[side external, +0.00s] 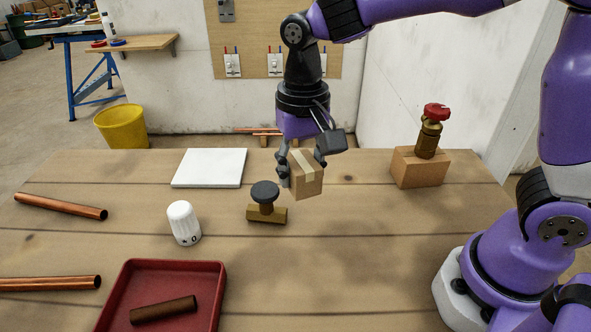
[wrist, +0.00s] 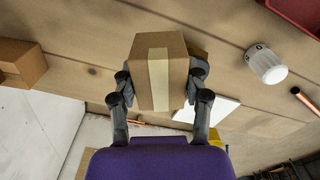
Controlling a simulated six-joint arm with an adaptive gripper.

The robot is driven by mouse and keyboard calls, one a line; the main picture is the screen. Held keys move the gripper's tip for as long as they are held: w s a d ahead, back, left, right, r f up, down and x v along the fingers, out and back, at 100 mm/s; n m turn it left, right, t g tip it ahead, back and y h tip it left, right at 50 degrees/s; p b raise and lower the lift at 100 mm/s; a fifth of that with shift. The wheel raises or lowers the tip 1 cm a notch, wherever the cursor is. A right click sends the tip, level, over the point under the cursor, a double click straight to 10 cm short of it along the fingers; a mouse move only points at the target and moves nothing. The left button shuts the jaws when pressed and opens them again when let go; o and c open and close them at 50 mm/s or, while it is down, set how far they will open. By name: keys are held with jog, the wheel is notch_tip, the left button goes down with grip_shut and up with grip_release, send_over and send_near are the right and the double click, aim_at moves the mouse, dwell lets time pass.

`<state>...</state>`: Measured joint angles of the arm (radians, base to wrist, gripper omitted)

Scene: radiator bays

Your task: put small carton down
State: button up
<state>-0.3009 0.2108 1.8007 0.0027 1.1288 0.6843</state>
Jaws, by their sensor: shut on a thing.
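The small carton (side external: 307,181) is a brown cardboard box with a pale tape strip. My gripper (side external: 303,172) is shut on it, with a finger on either side. The carton appears held above the wooden table, slightly tilted in the side view. In the wrist view the carton (wrist: 160,72) sits between the two fingers of my gripper (wrist: 158,85) and hides part of what lies behind it.
A brass valve with a black knob (side external: 265,192) stands close left of the carton. A white thermostat head (side external: 184,223), a white slab (side external: 210,168) and a red tray (side external: 218,290) lie further left. A brown block (side external: 420,168) bearing a red-handled valve (side external: 431,130) is at right. The front middle table is clear.

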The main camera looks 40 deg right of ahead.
jog(key=w+d+f+m, duration=0.1)
jog(key=d+f, duration=0.1)
jog(key=d, duration=0.3)
jog(key=w+d+f+m, duration=0.2)
jog(key=d, duration=0.3)
jog(key=w+d+f+m, duration=0.1)
jog(key=d+f, duration=0.1)
jog(key=d, duration=0.4)
jog(key=shift+w+f+m, duration=0.3)
jog(key=shift+w+f, duration=0.1)
jog(key=shift+f, duration=1.95)
jog(key=shift+f, duration=0.15)
jog(key=o, duration=1.2)
